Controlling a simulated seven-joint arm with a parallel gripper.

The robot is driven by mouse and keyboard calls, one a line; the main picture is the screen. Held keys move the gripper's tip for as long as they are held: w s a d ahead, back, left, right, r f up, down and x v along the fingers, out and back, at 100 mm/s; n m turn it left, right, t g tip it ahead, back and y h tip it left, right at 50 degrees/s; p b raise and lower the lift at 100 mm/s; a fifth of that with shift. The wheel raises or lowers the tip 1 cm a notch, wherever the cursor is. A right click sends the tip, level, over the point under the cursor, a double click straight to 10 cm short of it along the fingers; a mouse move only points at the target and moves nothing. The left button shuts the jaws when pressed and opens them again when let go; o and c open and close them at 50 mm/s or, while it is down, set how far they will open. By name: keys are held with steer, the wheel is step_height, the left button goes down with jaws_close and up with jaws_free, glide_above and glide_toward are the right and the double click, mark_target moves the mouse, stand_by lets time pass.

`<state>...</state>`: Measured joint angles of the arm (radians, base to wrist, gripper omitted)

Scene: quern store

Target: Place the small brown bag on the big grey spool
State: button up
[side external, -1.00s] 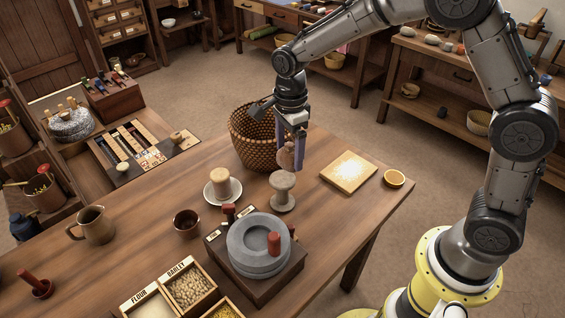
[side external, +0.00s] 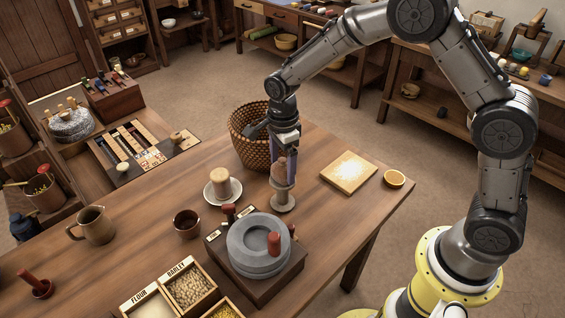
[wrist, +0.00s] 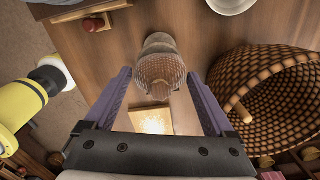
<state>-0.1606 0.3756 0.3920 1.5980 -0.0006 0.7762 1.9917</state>
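The small brown bag (side external: 278,170) is between the fingers of my gripper (side external: 286,174), directly over the top of the big grey spool (side external: 283,201). The spool stands upright on the table. The bag's base is at the spool's top disc; whether it bears on it is hard to tell. In the wrist view the bag (wrist: 160,72) lies between the two purple fingertips of my gripper (wrist: 160,76), close to both, with the spool (wrist: 160,42) showing behind it.
A wicker basket (side external: 248,139) stands close behind my gripper. A saucer (side external: 211,193) with a beige cylinder is left of the spool. A stone quern (side external: 258,263) is in front. A floured board (side external: 348,172) and an orange-filled bowl (side external: 394,179) lie to the right.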

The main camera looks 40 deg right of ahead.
mark_target(283, 159)
steer(key=shift+o, duration=0.5)
step_height(283, 159, up, 13)
steer(key=shift+f, duration=0.2)
steer(key=s+d+r+n+t, duration=0.2)
steer(key=s+d+r+n, duration=0.1)
steer(key=s+r+n, duration=0.35)
steer(key=s+d+n+t, duration=0.1)
steer(key=s+d+n, duration=0.1)
steer(key=s+n, duration=0.5)
steer(key=s+d+n+t, duration=0.2)
steer(key=s+n, duration=0.5)
steer(key=s, duration=0.6)
steer(key=shift+s+r+t, duration=0.15)
steer(key=shift+s+t, duration=0.15)
